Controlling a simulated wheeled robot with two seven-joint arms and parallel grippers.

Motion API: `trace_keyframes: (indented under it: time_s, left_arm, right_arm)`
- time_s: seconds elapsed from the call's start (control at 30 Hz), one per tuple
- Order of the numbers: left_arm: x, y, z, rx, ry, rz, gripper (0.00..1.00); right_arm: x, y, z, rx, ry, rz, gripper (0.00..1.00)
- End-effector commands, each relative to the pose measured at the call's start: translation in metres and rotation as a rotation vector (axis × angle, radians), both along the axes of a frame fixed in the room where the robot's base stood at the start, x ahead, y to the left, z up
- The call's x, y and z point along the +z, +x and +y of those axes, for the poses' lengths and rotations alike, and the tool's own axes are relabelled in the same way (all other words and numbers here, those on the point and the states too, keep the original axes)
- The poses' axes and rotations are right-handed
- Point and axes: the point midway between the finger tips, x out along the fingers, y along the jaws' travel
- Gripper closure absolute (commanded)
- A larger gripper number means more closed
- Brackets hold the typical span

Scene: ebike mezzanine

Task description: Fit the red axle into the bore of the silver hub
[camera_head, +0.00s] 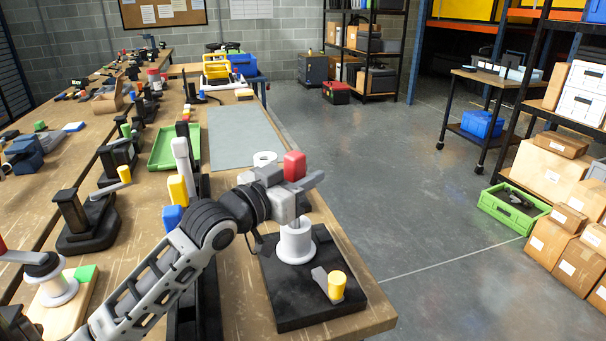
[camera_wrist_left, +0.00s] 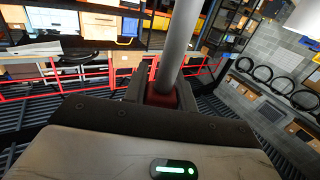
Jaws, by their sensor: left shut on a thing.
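The red axle shows in the head view as a red block-like end (camera_head: 294,166) standing above my left gripper (camera_head: 287,196). My left gripper is shut on it. In the left wrist view the red part (camera_wrist_left: 162,97) sits between the fingers (camera_wrist_left: 160,88), and a grey shaft (camera_wrist_left: 176,45) runs from it out of the top of the picture. The silver hub (camera_head: 296,243), pale and flanged, stands upright on a black base plate (camera_head: 290,310), directly below the gripper in the head view. The gripper hides the hub's bore; I cannot tell whether the shaft is in it.
A yellow-topped peg with a grey lever (camera_head: 337,286) stands on the plate's front. A white ring (camera_head: 265,158) lies behind the gripper. A green tray (camera_head: 174,147) and a grey mat (camera_head: 240,135) lie farther back. Blue and yellow-handled fixtures stand left. The table's right edge is close.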

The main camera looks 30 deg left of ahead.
Motion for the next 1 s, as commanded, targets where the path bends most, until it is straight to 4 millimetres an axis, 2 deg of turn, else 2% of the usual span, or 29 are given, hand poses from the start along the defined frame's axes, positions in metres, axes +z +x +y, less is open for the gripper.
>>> trace_keyframes:
  time_s: [1.0]
  left_arm:
    - [-0.026,0.0,0.0,0.0,0.0,-0.001,0.99]
  right_arm:
    - [-0.01,0.0,0.0,-0.001,0.003,-0.009,0.48]
